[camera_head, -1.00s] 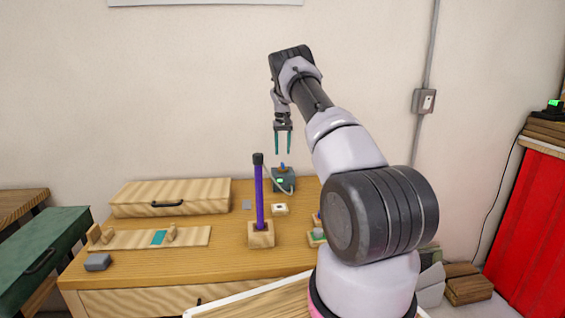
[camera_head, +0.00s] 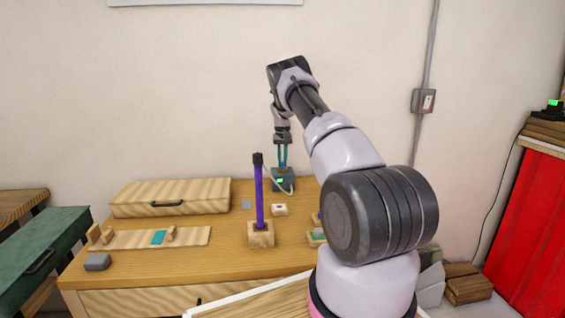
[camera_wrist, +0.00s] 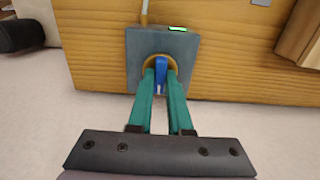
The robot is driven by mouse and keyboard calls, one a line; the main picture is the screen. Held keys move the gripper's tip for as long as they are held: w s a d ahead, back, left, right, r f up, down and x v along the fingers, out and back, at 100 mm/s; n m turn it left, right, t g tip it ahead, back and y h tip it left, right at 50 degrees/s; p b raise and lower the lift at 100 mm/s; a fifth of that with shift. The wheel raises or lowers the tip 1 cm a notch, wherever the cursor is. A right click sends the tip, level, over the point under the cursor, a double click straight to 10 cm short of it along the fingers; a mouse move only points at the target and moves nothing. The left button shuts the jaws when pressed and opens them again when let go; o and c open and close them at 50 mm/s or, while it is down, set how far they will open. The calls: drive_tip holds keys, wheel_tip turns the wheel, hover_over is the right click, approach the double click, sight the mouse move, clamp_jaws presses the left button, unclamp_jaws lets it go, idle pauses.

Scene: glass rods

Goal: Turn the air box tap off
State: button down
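The air box (camera_head: 284,181) is a dark grey box with a green light at the back of the bench. It also shows in the wrist view (camera_wrist: 137,65), with a round tan ring on its face. The tap (camera_wrist: 161,76) is a blue handle standing out from that ring. My gripper (camera_wrist: 161,80) has its two teal fingers on either side of the blue handle, close together and apparently touching it. In the head view my gripper (camera_head: 284,163) points straight down onto the box top. The fingers hide parts of the ring and handle.
A purple rod (camera_head: 259,195) stands upright in a wooden block (camera_head: 261,235) left of and nearer than the box. A small pale block (camera_head: 279,210) lies in front of the box. A wooden case (camera_head: 170,190) is further left. A thin tube runs beside the box.

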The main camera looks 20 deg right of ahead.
drive_tip(key=shift+m, duration=0.4)
drive_tip(key=m, duration=0.3)
drive_tip(key=shift+m, duration=0.4)
drive_tip(key=m, duration=1.3)
drive_tip(key=shift+r+m, duration=0.1)
drive_tip(key=shift+m, duration=0.2)
drive_tip(key=c, duration=0.8)
unclamp_jaws()
drive_tip(key=shift+c, duration=0.2)
